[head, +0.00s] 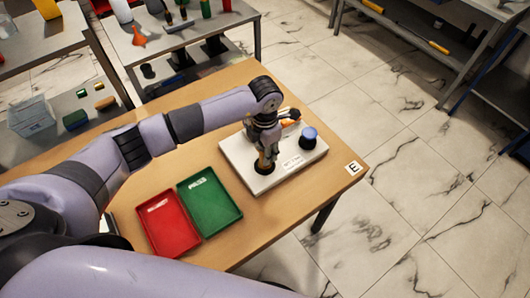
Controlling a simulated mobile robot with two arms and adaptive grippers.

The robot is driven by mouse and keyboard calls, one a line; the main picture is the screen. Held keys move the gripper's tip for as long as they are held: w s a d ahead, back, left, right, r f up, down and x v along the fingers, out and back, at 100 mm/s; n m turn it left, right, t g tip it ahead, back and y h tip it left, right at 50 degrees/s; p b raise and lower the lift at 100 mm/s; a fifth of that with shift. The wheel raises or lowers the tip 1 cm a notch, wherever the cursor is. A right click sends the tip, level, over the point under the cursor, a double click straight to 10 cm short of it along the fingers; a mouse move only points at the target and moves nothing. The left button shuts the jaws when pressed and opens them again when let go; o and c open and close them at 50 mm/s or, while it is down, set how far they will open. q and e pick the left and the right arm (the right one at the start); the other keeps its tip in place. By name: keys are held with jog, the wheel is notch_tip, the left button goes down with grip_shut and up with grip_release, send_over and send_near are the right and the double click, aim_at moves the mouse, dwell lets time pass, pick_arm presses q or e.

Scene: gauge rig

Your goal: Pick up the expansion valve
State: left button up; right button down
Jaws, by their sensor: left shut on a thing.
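My left gripper (268,152) points down over the white rig plate (242,164) on the wooden table. It is shut on a small brass-coloured part, which looks like the expansion valve (262,163). The part stands at a round black seat on the plate, and the fingers hide much of it. I cannot tell whether it is clear of the seat. My right gripper is out of view.
A blue-topped black knob (309,135) stands on the plate to the right of the gripper. An orange-and-black item (291,117) is behind the gripper. A red tray (163,240) and a green tray (215,222) lie empty at front left. Bare table surrounds the plate.

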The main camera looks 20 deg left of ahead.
pick_arm(q)
grip_shut()
jog(key=shift+r, duration=0.15)
